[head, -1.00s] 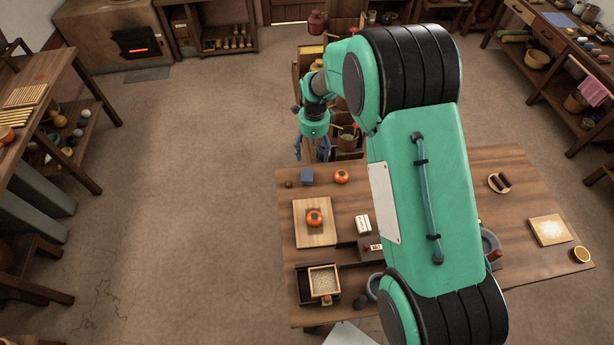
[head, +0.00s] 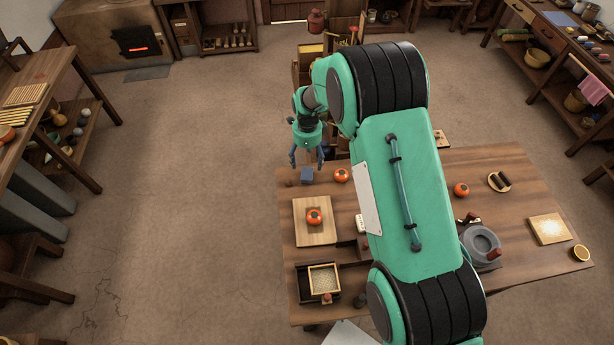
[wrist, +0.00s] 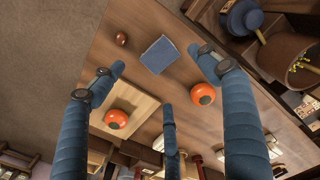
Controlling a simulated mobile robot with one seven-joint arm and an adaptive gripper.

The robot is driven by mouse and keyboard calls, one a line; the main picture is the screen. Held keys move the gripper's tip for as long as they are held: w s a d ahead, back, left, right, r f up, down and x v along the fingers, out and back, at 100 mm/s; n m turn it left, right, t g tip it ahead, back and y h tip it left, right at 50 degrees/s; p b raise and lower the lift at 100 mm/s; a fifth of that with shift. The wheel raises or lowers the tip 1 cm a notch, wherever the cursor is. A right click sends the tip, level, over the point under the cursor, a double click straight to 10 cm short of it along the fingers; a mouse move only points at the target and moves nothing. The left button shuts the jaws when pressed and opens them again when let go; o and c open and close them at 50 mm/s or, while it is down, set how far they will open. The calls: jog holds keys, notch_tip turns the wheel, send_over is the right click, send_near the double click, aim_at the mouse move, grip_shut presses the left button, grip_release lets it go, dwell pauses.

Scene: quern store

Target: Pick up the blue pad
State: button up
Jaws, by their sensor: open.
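The blue pad (head: 307,175) is a small blue block on the far left part of the wooden table, near its back edge. It also shows in the wrist view (wrist: 160,55), between and beyond my spread fingers. My gripper (head: 307,158) is open and empty, above and just behind the pad in the head view. Its blue padded fingers also show in the wrist view (wrist: 165,95), apart from the pad.
An orange persimmon (head: 341,175) sits just right of the pad, and a small brown ball (wrist: 122,39) lies on its other side. Another persimmon (head: 314,217) rests on a wooden board (head: 303,238) nearer the front. A tray with a box (head: 312,280) stands at front left.

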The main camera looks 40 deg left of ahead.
send_over(307, 174)
jog(key=shift+w+f, duration=0.15)
jog(key=shift+f, duration=2.35)
jog(key=shift+f, duration=0.1)
jog(key=shift+f, duration=2.45)
jog(key=c, duration=1.3)
